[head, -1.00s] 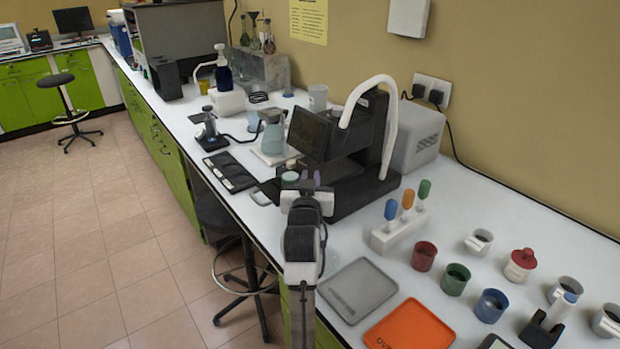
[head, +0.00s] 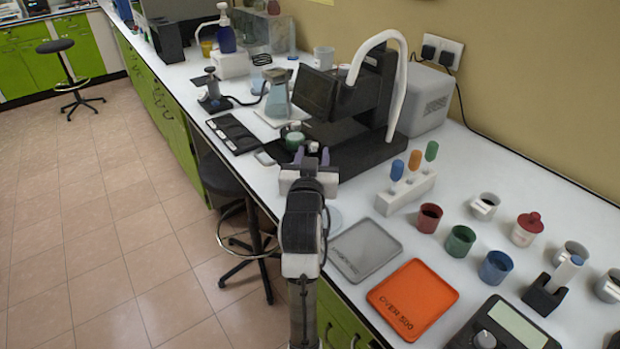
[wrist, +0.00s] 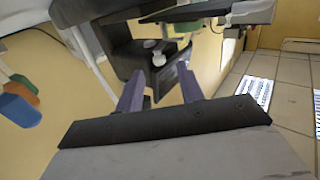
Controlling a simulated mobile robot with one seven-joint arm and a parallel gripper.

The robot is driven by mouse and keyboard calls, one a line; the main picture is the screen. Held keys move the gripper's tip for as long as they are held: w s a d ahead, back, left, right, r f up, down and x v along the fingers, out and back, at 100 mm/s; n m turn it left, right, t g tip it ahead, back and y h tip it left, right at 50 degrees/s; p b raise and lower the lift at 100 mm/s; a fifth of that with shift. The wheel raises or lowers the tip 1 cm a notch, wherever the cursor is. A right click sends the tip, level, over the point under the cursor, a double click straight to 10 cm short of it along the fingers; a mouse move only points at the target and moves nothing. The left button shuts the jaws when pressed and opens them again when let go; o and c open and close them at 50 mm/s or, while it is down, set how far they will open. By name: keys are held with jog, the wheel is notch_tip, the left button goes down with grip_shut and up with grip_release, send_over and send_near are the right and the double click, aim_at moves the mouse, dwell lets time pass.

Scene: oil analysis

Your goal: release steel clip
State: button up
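My gripper (head: 312,156) is over the front of the bench, just in front of the black instrument (head: 368,150) with the screen. Its two purple fingers also show in the wrist view (wrist: 160,84), standing apart with nothing seen between them. A green-topped cup (head: 294,140) stands at the instrument's front left, just beyond the fingertips. A small pale round part (wrist: 158,58) shows beyond the fingers in the wrist view. I cannot make out the steel clip for certain in either view; it may be too small or hidden by the gripper.
A grey tray (head: 365,250) and an orange tray (head: 412,299) lie right of my arm. A rack of coloured droppers (head: 408,186) and several cups stand behind them. A glass flask (head: 277,98) and a black pad (head: 233,134) are left of the instrument.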

jog(key=s+b, duration=0.1)
jog(key=s, duration=0.6)
jog(key=shift+a, duration=0.35)
jog(key=shift+w, duration=0.1)
